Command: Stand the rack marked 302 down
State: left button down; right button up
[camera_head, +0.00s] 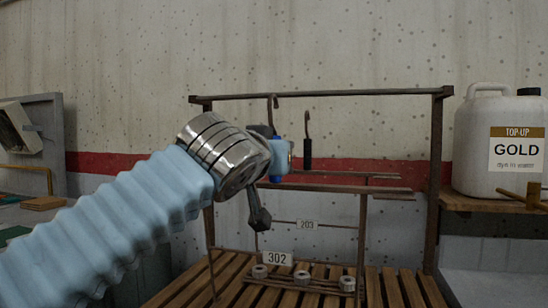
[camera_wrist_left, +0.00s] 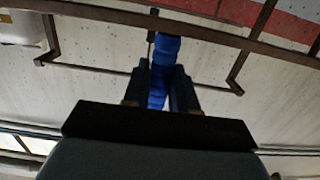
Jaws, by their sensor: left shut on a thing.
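The rack marked 302 (camera_head: 277,258) hangs low in the head view, its white tag on a bottom bar carrying several grey rings. Its hook (camera_head: 273,103) rises to the top rail (camera_head: 330,94); I cannot tell whether it bears on the rail. My left gripper (camera_head: 278,157) is shut on the rack's blue grip (camera_wrist_left: 158,80), which stands between the two dark fingers in the left wrist view. My wrist hides part of the rack's stem. Slats (camera_head: 395,288) lie beneath; I cannot tell whether the rack touches them. My right gripper is not in view.
A tag 203 (camera_head: 307,224) shows above and behind tag 302. A second hook with a black grip (camera_head: 308,148) is close to the right of my gripper. A post (camera_head: 437,180) stands right, beside a white jug marked GOLD (camera_head: 490,140) on a shelf.

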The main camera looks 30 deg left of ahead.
pick_arm(q)
jog(key=shift+f, duration=0.15)
grip_release()
dwell(0.8)
jog(key=shift+s, duration=0.1)
dwell(0.5)
jog(key=f+b+v, duration=0.1)
jog(key=b+v, duration=0.2)
jog(key=v, duration=0.8)
jog(key=shift+s+d, duration=0.2)
jog(key=shift+s, duration=0.2)
dwell(0.8)
dwell(0.4)
